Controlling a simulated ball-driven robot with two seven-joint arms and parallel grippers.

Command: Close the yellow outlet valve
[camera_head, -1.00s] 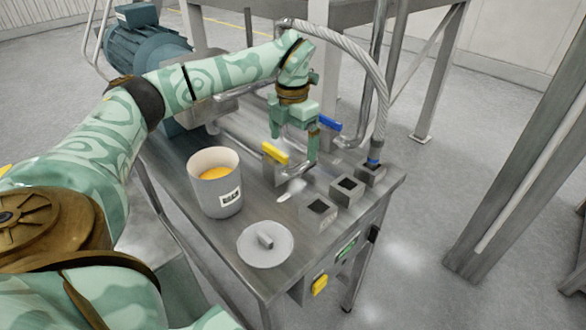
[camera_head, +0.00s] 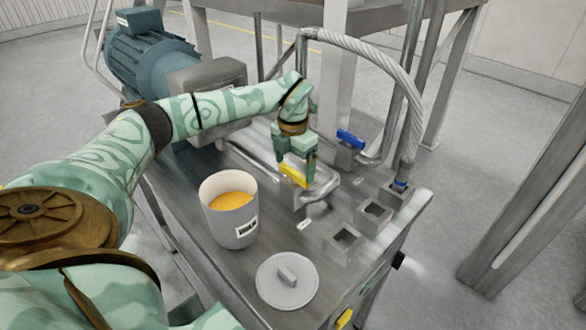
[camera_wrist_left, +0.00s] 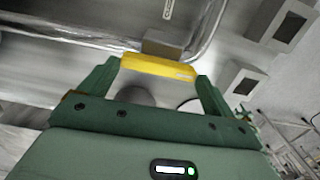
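The yellow outlet valve handle (camera_head: 293,175) sits on a steel pipe fitting on the bench, lying diagonally in the head view. My left gripper (camera_head: 296,168) is over it, pointing down. In the left wrist view the handle (camera_wrist_left: 158,68) lies across the gap, between the fingertips of my left gripper (camera_wrist_left: 158,72). The fingers are wide apart, one near each end of the handle. I cannot tell whether they touch it. The valve body under the handle is partly hidden. My right gripper is not in view.
A blue-handled valve (camera_head: 350,138) stands behind, near a braided hose (camera_head: 408,110). A pot (camera_head: 228,228) with orange contents and a round lid (camera_head: 287,282) are in front. Open square sockets (camera_head: 343,243) stand at the bench's right edge. A motor (camera_head: 150,58) is at the back left.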

